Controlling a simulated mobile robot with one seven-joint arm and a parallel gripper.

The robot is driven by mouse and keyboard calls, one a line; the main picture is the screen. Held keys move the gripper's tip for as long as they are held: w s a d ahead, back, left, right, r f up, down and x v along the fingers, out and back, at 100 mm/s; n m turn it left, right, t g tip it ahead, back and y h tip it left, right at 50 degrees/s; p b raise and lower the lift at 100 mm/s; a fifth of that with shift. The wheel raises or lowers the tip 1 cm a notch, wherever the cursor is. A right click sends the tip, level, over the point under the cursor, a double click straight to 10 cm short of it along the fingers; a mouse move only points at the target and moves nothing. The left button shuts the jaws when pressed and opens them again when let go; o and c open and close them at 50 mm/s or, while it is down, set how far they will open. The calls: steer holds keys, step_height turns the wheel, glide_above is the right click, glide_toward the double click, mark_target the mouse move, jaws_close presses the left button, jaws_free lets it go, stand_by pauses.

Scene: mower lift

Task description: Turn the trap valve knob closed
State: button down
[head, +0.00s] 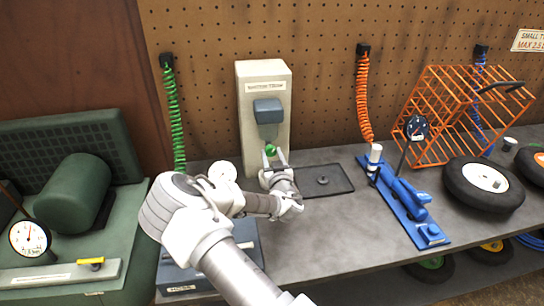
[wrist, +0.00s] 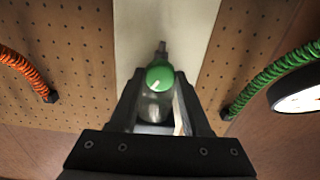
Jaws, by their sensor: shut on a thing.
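The trap valve knob (head: 270,149) is small and green, below the blue-grey trap block (head: 268,111) on the pale upright panel. In the wrist view the green knob (wrist: 159,76) shows a short white mark near its lower left edge. My gripper (head: 275,157) reaches the knob from below and is shut on it. In the wrist view the fingers of my gripper (wrist: 158,80) stand on either side of the knob. A clear bowl shows just behind the knob between the fingers. The fingertips' contact is partly hidden.
A dark tray (head: 335,188) lies on the grey bench to the right. A blue tool (head: 405,205), an orange cage (head: 460,112) and wheels (head: 483,183) stand farther right. A green machine (head: 75,190) is at left. Coiled green (head: 174,115) and orange (head: 364,100) hoses hang beside the panel.

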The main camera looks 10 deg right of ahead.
steer(key=shift+f+m+b, duration=0.1)
steer(key=shift+m+b, duration=0.2)
steer(key=shift+b, duration=0.15)
steer(key=m+b, duration=0.5)
steer(key=b, duration=0.3)
steer(key=shift+d+f+m, duration=0.1)
steer(key=shift+f+m, duration=0.05)
steer(key=shift+m, duration=0.25)
steer(key=m+b, duration=0.3)
steer(key=b, duration=0.1)
steer(key=shift+m+b, duration=1.1)
steer(key=shift+b, duration=0.3)
steer(key=shift+r, duration=0.2)
steer(key=shift+c, duration=1.9)
jaws_free()
